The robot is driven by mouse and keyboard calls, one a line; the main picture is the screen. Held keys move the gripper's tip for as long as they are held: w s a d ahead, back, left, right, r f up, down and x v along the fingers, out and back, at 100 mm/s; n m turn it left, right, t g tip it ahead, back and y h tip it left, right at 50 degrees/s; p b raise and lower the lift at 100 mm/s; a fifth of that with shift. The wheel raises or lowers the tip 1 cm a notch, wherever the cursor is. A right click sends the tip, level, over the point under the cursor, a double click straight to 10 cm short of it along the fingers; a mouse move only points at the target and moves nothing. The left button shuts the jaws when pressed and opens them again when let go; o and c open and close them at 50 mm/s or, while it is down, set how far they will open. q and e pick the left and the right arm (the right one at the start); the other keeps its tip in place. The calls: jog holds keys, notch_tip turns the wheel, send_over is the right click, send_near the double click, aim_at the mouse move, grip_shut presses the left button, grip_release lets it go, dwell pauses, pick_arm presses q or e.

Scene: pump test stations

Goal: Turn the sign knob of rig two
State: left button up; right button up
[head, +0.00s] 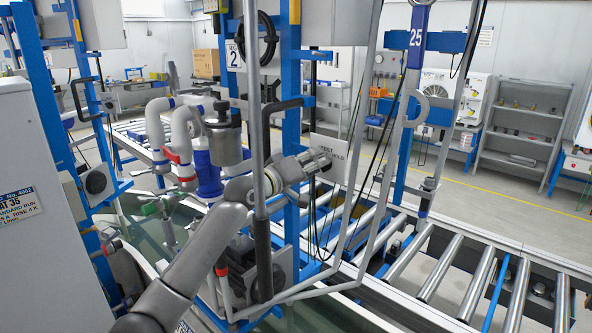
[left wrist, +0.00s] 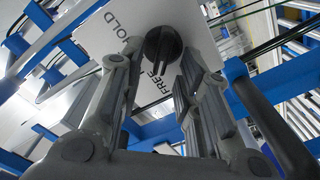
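In the left wrist view the sign (left wrist: 143,22) shows the words HOLD and FREE. Its round black knob (left wrist: 163,44) has a raised grip bar and lies just beyond my fingertips. My left gripper (head: 322,160) reaches to the sign from the lower left. In the left wrist view the left gripper (left wrist: 155,72) has its fingers apart, with the knob between and beyond them. I cannot tell whether they touch it. My right gripper is not in view.
A placard (head: 234,56) with a 2 hangs on the rig's blue frame. Grey tubes (head: 372,130) and dark cables stand close around my left arm. A pump unit with white pipes (head: 181,135) is at the left. A roller conveyor (head: 465,275) runs along the right.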

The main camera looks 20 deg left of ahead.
pick_arm(q)
jog(key=v, duration=1.1)
jog(key=shift+s, duration=0.1)
